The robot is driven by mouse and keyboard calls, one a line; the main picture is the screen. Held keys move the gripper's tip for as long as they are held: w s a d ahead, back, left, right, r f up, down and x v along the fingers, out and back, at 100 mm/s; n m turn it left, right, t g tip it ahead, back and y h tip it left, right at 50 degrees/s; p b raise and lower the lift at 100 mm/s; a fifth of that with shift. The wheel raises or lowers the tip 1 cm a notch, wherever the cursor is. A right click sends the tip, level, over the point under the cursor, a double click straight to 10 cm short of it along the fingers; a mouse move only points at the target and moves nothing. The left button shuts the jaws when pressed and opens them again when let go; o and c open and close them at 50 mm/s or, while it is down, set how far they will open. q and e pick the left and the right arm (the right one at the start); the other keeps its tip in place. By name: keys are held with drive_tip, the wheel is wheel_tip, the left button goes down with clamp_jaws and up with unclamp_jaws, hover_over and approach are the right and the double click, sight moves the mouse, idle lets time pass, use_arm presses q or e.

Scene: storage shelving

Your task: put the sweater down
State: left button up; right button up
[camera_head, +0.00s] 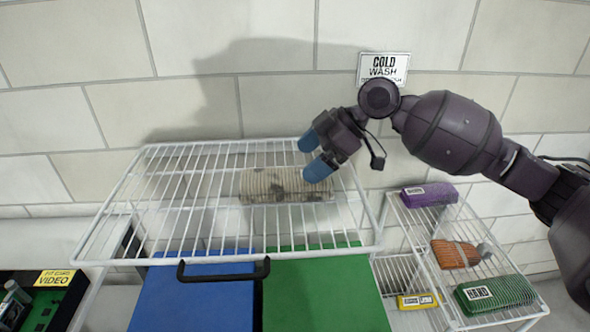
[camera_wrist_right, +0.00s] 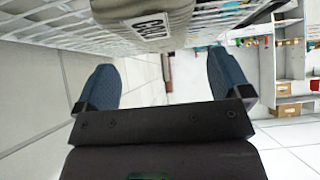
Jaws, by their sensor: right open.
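The sweater (camera_head: 285,186) is a folded, beige, ribbed bundle with darker patches. It lies at the wire shelf (camera_head: 112,205), toward its back right part. In the right wrist view the sweater (camera_wrist_right: 150,18) shows at the top edge with a COLD label, against the white wires. My right gripper (camera_head: 312,156) has blue fingertips and is at the sweater's right end. Its fingers are spread wide in the right wrist view (camera_wrist_right: 165,75), with nothing between them. My left gripper is not in view.
A COLD WASH sign (camera_head: 384,68) is on the tiled wall behind. A lower wire rack at right holds a purple item (camera_head: 429,194), an orange-brown brush (camera_head: 456,253) and a green item (camera_head: 495,294). Blue (camera_head: 195,295) and green (camera_head: 322,295) boxes stand below the shelf.

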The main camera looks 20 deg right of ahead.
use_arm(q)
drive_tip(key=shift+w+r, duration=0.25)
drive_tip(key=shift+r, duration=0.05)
use_arm(e)
drive_tip(key=v, duration=0.6)
drive_tip(key=shift+f, duration=0.1)
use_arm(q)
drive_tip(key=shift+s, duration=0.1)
use_arm(e)
drive_tip(key=shift+a, duration=0.1)
